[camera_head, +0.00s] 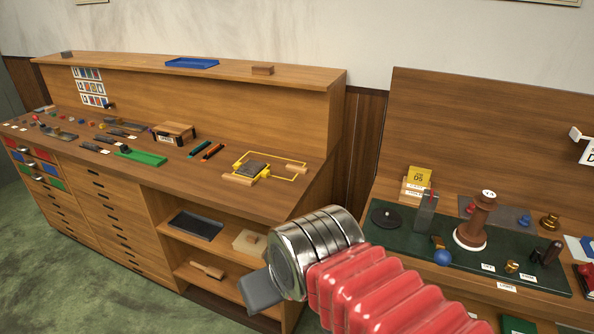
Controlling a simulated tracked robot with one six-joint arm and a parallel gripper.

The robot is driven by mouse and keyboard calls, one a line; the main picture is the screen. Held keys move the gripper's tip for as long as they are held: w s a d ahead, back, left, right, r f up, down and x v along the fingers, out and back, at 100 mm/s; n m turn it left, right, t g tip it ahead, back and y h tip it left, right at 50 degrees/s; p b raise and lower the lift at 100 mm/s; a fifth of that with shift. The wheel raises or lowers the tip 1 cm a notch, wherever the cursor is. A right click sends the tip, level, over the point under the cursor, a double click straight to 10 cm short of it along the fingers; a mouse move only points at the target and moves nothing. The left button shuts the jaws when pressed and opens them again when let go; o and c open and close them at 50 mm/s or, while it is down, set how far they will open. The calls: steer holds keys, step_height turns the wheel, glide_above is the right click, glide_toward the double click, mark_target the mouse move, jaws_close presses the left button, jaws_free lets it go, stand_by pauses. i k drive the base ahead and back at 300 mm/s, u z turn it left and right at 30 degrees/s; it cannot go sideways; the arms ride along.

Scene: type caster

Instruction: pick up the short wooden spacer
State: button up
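Several small wooden pieces show on the left cabinet, and I cannot tell for sure which is the short wooden spacer. One light wooden piece (238,179) lies at the front left of a yellow frame (290,179) on the worktop. Another small wooden piece (296,167) lies at the frame's right side. A wooden block (263,69) sits on the top ledge. My gripper (262,292) is in the lower middle, in front of the cabinet's lower shelves and apart from these pieces. Only a grey finger part shows below its metal wrist, so its opening is hidden.
The left worktop also holds a wooden box (174,132), a green tray (140,157) and several dark tools. A blue tray (192,63) lies on the ledge. Green floor (70,270) is open at left.

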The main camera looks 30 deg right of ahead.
mark_target(288, 167)
steer(key=u, duration=0.05)
steer(key=i, duration=1)
steer(key=z, duration=0.05)
